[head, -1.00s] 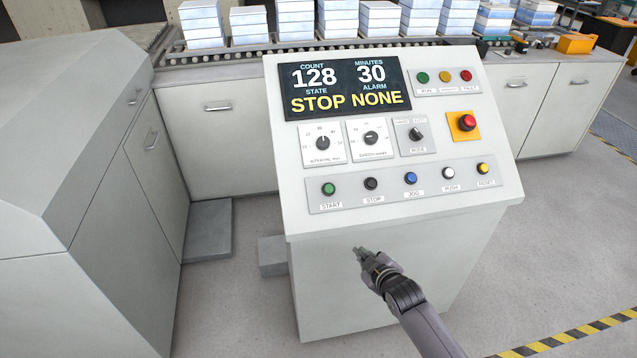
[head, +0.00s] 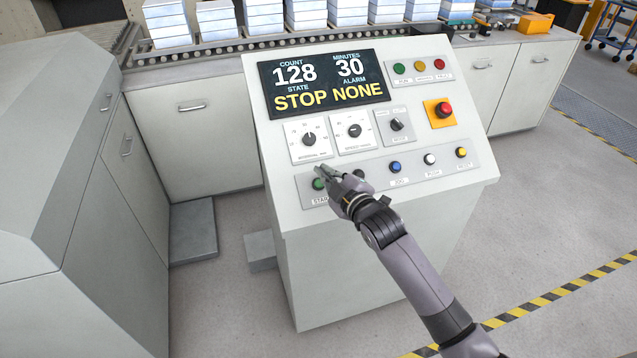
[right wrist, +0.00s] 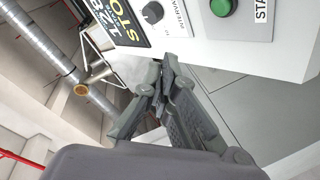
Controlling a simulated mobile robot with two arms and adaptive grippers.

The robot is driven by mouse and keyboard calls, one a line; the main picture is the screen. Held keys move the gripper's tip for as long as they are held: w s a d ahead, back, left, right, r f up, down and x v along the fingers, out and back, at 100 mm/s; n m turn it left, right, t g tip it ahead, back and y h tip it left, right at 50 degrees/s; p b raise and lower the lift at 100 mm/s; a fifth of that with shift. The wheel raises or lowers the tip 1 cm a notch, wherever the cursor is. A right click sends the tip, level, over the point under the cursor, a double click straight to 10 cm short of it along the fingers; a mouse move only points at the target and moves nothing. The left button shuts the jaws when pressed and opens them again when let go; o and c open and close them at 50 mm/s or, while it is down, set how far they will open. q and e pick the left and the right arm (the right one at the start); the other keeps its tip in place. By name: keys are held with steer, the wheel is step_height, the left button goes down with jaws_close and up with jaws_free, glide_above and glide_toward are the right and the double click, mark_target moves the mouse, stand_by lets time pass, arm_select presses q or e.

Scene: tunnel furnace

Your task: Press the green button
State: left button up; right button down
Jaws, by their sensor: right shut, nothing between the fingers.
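The green START button (head: 319,184) sits at the left end of the button row on the sloped control panel (head: 288,212). My right gripper (head: 323,170) is shut and empty. In the head view its fingertips overlap the panel just above and right of the green button, and its body covers part of the START label. In the right wrist view the green button (right wrist: 223,7) is at the top, apart from the shut fingertips (right wrist: 160,88). I cannot tell the exact gap to the panel. My left gripper is out of view.
A black STOP button (head: 359,174) is partly behind my gripper, with blue, white and yellow buttons further right. Two dials (head: 309,139) sit above. A red emergency button (head: 444,110) is at the right. The display (head: 324,82) reads STOP and NONE.

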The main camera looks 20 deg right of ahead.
mark_target(319, 184)
steer(key=shift+f, duration=0.1)
steer(key=w+f+b, duration=0.1)
steer(key=f+b, duration=0.1)
steer(key=w+f+b, duration=0.1)
steer(key=f+b, duration=0.1)
steer(key=b, duration=0.1)
steer(key=w+f+b, duration=0.2)
steer(key=shift+w+a+b, duration=0.1)
steer(key=shift+b, duration=0.2)
steer(key=shift+w+f+b, duration=0.4)
steer(key=shift+w+f, duration=0.1)
steer(key=shift+f, duration=0.1)
stand_by(0.8)
steer(key=shift+w+f, duration=0.25)
steer(key=shift+f, duration=0.05)
steer(key=shift+w+f+b, duration=0.25)
steer(key=shift+f+b, duration=0.2)
steer(key=shift+b, duration=0.05)
stand_by(1.0)
steer(key=shift+r, duration=0.1)
steer(key=shift+s+r+p, duration=0.55)
steer(key=shift+r+p, duration=0.15)
steer(key=shift+p, duration=0.5)
